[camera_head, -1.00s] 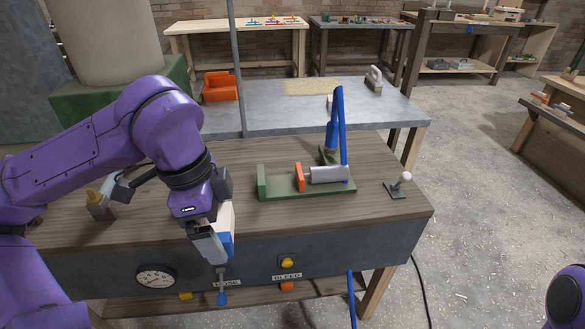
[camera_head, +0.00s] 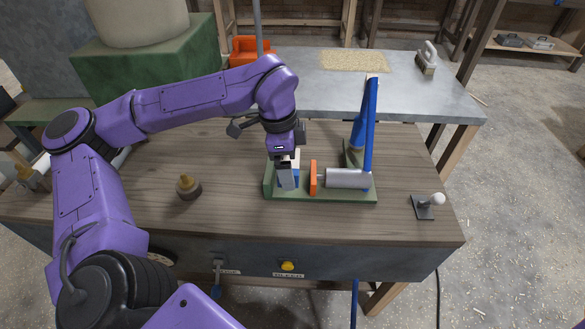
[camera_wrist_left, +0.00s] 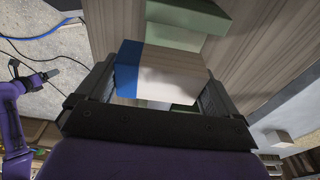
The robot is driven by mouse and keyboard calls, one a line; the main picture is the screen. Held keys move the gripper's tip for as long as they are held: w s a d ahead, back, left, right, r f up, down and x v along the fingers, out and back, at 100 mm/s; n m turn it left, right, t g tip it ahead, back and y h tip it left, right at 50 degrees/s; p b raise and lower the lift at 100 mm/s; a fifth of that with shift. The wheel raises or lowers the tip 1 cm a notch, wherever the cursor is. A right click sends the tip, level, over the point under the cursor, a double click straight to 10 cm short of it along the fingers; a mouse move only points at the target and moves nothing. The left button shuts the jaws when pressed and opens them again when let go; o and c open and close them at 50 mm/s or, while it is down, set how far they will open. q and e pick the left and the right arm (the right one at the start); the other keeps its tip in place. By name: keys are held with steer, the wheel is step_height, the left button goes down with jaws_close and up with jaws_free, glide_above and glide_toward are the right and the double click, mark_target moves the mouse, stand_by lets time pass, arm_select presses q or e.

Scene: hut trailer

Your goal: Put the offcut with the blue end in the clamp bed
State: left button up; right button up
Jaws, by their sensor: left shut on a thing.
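My left gripper (camera_head: 286,186) is shut on the offcut. The offcut is a pale wood block (camera_wrist_left: 172,76) with a blue end (camera_wrist_left: 128,69); in the head view a little of its blue (camera_head: 296,178) shows beside the fingers. The gripper is at the left part of the green clamp bed (camera_head: 340,195), between the green end block (camera_head: 268,180) and the orange jaw (camera_head: 313,178). I cannot tell whether the offcut touches the bed. My right arm (camera_wrist_left: 20,115) shows at the left of the wrist view, its gripper too small to read.
A blue lever (camera_head: 370,125) rises behind the grey cylinder (camera_head: 348,179) of the clamp. A white-knobbed switch (camera_head: 427,204) stands to the right, a brown bottle (camera_head: 188,187) to the left. The bench top (camera_head: 225,215) is clear between bottle and clamp.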

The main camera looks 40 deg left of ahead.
arm_select(q)
steer(key=shift+w+a+f, duration=0.25)
steer(key=shift+w+f, duration=0.4)
steer(key=shift+f, duration=0.3)
steer(key=shift+w+a+f, duration=0.1)
steer(key=shift+w+f, duration=0.05)
steer(key=shift+f, duration=0.9)
steer(key=shift+w+f, duration=0.1)
steer(key=shift+f, duration=0.9)
steer(key=o, duration=0.7)
steer(key=r, duration=0.4)
steer(key=a+r, duration=0.1)
steer(key=r, duration=0.3)
steer(key=s+r, duration=0.1)
steer(key=r, duration=0.3)
steer(key=shift+a+r+p, duration=0.15)
steer(key=shift+a+p, duration=0.15)
steer(key=shift+p, duration=0.05)
